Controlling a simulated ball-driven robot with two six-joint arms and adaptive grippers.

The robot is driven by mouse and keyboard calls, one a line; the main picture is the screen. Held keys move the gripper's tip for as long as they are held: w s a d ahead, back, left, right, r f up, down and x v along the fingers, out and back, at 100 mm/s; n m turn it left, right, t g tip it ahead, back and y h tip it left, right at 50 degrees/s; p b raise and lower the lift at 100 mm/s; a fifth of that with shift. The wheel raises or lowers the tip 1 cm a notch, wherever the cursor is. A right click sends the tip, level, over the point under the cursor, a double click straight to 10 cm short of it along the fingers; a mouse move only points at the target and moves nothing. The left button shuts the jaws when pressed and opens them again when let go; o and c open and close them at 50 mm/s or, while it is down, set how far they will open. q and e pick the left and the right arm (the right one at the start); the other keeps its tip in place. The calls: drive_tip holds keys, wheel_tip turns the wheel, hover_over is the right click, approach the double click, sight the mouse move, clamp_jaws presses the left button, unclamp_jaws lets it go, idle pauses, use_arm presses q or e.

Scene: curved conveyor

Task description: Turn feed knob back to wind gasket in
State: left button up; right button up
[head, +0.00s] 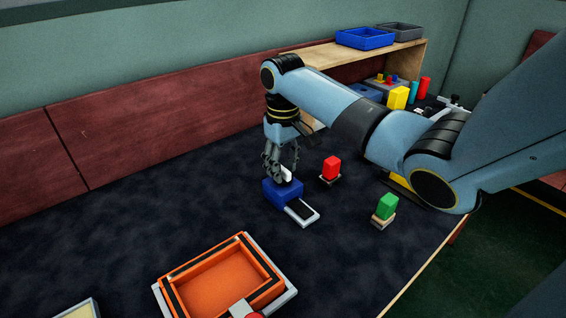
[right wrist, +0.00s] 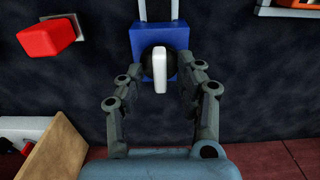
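The feed knob, a white bar on a dark round base, sits on top of a blue box in the right wrist view (right wrist: 160,70). The blue box (right wrist: 176,37) stands on the dark table; it also shows in the head view (head: 281,196). A pale frame with a dark inside (head: 302,212) extends from the box; I cannot make out a gasket. My right gripper (head: 281,172) points down over the box. In the right wrist view its two fingers (right wrist: 160,75) are apart, one on each side of the knob, with gaps visible. My left gripper is not in view.
A red block (head: 331,167) and a green block (head: 385,206) stand on small bases right of the box. An orange tray (head: 216,283) lies in front. A wooden shelf (head: 335,57) with bins stands behind. Table left of the box is clear.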

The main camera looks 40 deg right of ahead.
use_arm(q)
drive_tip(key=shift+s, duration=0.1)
use_arm(e)
drive_tip(key=shift+c, duration=0.2)
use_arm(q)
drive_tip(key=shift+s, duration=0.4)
use_arm(e)
clamp_jaws()
drive_tip(key=shift+r, duration=0.1)
drive_tip(key=shift+r+n+p, duration=0.1)
drive_tip(key=shift+n+p, duration=0.4)
drive_tip(key=shift+p, duration=0.2)
drive_tip(key=n+p, duration=0.3)
drive_tip(key=shift+r, duration=0.1)
drive_tip(key=n+p, duration=0.2)
drive_tip(key=n, duration=0.1)
drive_tip(key=n+p, duration=0.2)
drive_tip(key=n, duration=0.3)
drive_tip(key=shift+p, duration=0.35)
use_arm(q)
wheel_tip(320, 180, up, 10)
drive_tip(key=p, duration=0.1)
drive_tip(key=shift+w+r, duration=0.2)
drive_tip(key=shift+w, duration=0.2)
use_arm(e)
drive_tip(key=n, duration=0.5)
drive_tip(key=shift+f+n, duration=0.25)
drive_tip(key=shift+n, duration=0.15)
